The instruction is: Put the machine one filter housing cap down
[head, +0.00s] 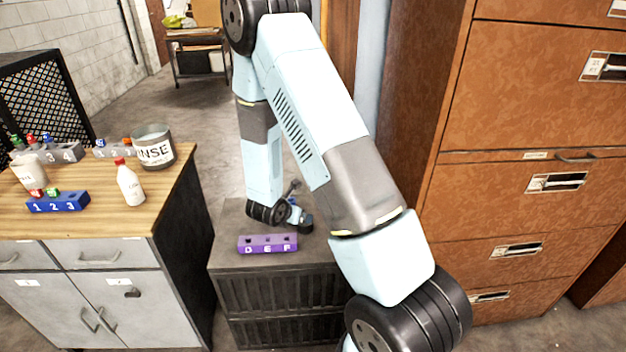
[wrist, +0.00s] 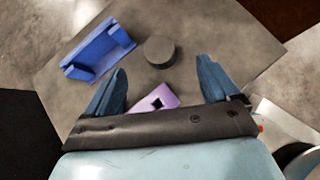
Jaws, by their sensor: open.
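A short dark grey cylinder (wrist: 160,52), which looks like the filter housing cap, rests on the grey top of the low cabinet in the wrist view. My gripper (wrist: 162,66) is open, with one blue finger on each side and a gap around the cylinder. Neither finger touches it. In the head view my gripper (head: 300,214) hangs low over the cabinet top, behind the purple block, and I cannot make out the cap there.
A purple block (head: 267,243) marked D E F sits at the cabinet's front edge; my gripper partly hides it in the wrist view. A blue bracket-like piece (wrist: 100,48) lies left of the cylinder. A wooden-topped bench (head: 110,213) stands left, brown drawers (head: 540,100) right.

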